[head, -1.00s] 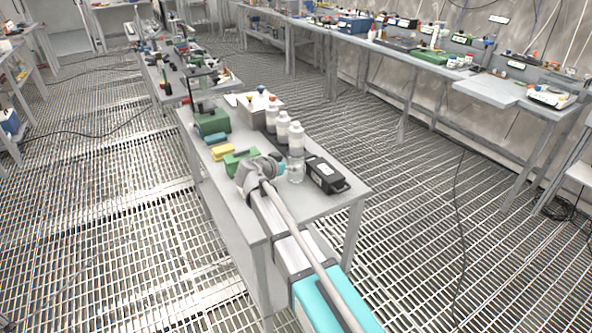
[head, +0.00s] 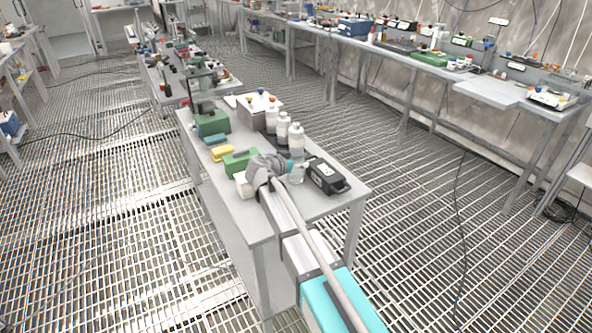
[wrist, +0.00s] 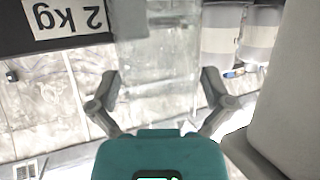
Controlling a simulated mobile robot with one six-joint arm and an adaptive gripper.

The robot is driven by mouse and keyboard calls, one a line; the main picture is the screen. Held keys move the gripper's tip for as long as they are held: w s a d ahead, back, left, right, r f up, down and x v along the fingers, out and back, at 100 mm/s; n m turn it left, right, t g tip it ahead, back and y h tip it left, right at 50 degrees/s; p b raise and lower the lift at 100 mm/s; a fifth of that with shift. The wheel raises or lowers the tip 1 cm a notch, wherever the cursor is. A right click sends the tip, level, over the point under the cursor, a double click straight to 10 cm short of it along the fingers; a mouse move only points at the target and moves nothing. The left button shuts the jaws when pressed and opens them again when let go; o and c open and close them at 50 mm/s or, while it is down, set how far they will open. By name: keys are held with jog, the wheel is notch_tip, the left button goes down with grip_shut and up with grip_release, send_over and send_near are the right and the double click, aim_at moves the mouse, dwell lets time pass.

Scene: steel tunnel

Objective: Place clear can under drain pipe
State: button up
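The clear can (head: 297,174) stands upright on the near end of the grey table, in front of a bottle. In the wrist view the clear can (wrist: 158,75) fills the middle, its outline faint and see-through. My gripper (wrist: 160,82) is open, with one finger on each side of the can and small gaps seeming to remain. In the head view my gripper (head: 288,166) is at the can's left side, partly hidden by my wrist. I cannot make out the drain pipe in either view.
A black 2 kg weight (head: 326,176) lies close right of the can. Bottles (head: 283,128) stand behind it. A green block (head: 240,162), a yellow block (head: 221,153) and a white block (head: 243,186) lie to the left. The table's front right corner is bare.

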jog(key=c, duration=1)
jog(key=shift+r, duration=0.15)
notch_tip(320, 180, up, 2)
jog(key=p, duration=0.2)
jog(key=shift+r+p, duration=0.25)
jog(key=shift+p, duration=0.15)
jog(key=s+d+r+p, duration=0.1)
jog(key=s+r+p, duration=0.2)
jog(key=s, duration=0.1)
jog(key=s+d+r+p, duration=0.1)
jog(key=s+r+p, duration=0.2)
jog(key=s+r, duration=0.1)
jog(key=s+d+r+p, duration=0.1)
jog(key=s+r+p, duration=0.2)
jog(key=s+p, duration=0.1)
jog(key=shift+s+d+r, duration=0.15)
jog(key=shift+s+d, duration=0.2)
jog(key=shift+s, duration=0.45)
